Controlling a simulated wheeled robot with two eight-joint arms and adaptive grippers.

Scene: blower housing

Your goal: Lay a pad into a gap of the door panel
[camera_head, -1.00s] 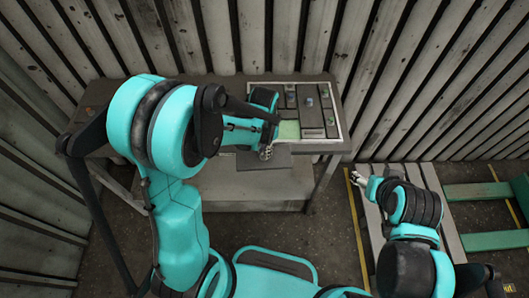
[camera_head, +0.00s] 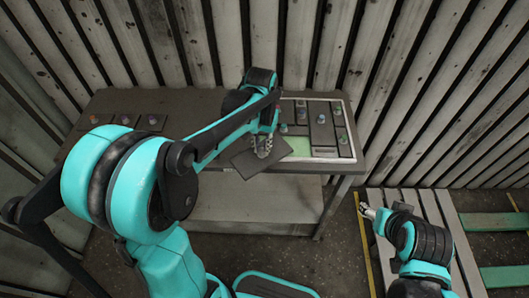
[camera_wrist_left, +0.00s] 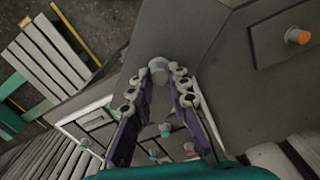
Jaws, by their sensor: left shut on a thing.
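The door panel (camera_head: 345,157) lies at the right end of the table, a light-rimmed frame with several dark, knobbed pads in it. A green bare gap (camera_head: 299,147) shows at its near left part. My left gripper (camera_head: 263,147) is shut on the knob of a dark pad (camera_head: 247,163), just left of the gap. The held pad looks turned at an angle to the panel. In the left wrist view the grey knob (camera_wrist_left: 158,70) sits between the fingertips, and the panel shows below. My right gripper (camera_head: 368,211) is low at the right, away from the table; its jaws are too small to judge.
Several knobbed dark pads, one with an orange knob (camera_head: 93,118), lie on the left of the table (camera_head: 185,102). A slatted pallet (camera_head: 440,205) and green beams (camera_head: 495,224) are on the floor at right. A ribbed wall stands behind the table.

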